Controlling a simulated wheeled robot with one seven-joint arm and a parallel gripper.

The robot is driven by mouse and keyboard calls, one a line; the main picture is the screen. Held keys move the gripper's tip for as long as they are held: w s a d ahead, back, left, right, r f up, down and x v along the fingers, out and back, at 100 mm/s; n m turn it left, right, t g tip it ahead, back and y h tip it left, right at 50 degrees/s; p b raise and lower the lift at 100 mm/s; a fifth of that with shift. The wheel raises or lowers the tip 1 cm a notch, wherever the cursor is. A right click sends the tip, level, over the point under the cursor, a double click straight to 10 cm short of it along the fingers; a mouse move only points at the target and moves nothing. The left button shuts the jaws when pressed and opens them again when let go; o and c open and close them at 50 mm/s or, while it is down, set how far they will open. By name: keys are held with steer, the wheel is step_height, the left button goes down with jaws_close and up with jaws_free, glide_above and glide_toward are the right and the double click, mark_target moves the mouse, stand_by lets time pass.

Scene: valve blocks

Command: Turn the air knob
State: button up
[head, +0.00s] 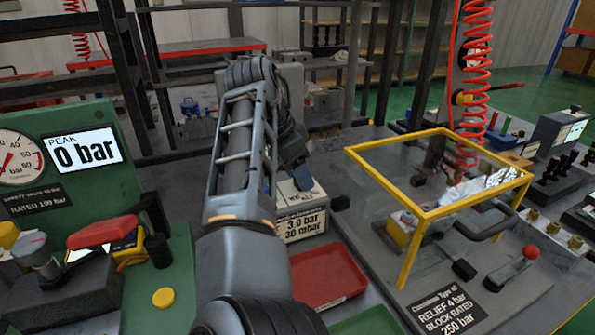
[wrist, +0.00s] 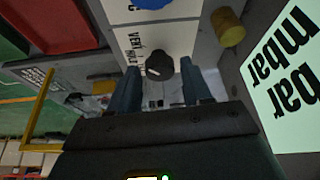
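A small dark round knob (wrist: 158,66) stands on a white label panel (wrist: 163,38) in the wrist view. No label reading "air" is legible, so I cannot confirm that it is the air knob. My gripper (wrist: 163,74) is open, with one blue-grey finger on each side of the knob and a visible gap on both sides. Whether the fingertips reach past the knob is unclear. In the head view my gripper (head: 301,180) points down at a pale box (head: 301,212) with a display. The knob is hidden there behind my arm.
A blue round part (wrist: 152,3) and a brass-coloured cylinder (wrist: 228,27) sit near the knob. A large display (wrist: 288,75) is at right. In the head view, a yellow-framed guard (head: 425,213) stands right, a red tray (head: 325,277) in front, and a green gauge panel (head: 75,185) left.

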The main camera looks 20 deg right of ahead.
steer(key=c, duration=0.8)
steer(key=shift+o, duration=0.2)
steer(key=shift+r+n+p, duration=0.1)
steer(key=shift+n+p, duration=0.2)
steer(key=shift+p, duration=0.1)
steer(key=n+t+p, duration=0.1)
steer(key=n+p, duration=0.1)
steer(key=p, duration=0.1)
steer(key=shift+s+d+r, duration=0.1)
steer(key=shift+s+r, duration=0.05)
steer(key=n+t+y+p, duration=0.1)
steer(key=n+p, duration=0.3)
steer(key=shift+s+d, duration=0.1)
steer(key=n+t+y+p, duration=0.1)
steer(key=n+p, duration=0.2)
steer(key=p, duration=0.1)
steer(key=shift+s+d+n, duration=0.1)
steer(key=shift+n, duration=0.3)
steer(key=n+t+y+p, duration=0.1)
steer(key=n+p, duration=0.1)
steer(key=n, duration=0.1)
steer(key=shift+d+p, duration=0.1)
steer(key=shift+p, duration=0.25)
steer(key=shift+d+f+n+y, duration=0.15)
steer(key=shift+n+y, duration=0.85)
steer(key=shift+n, duration=1.2)
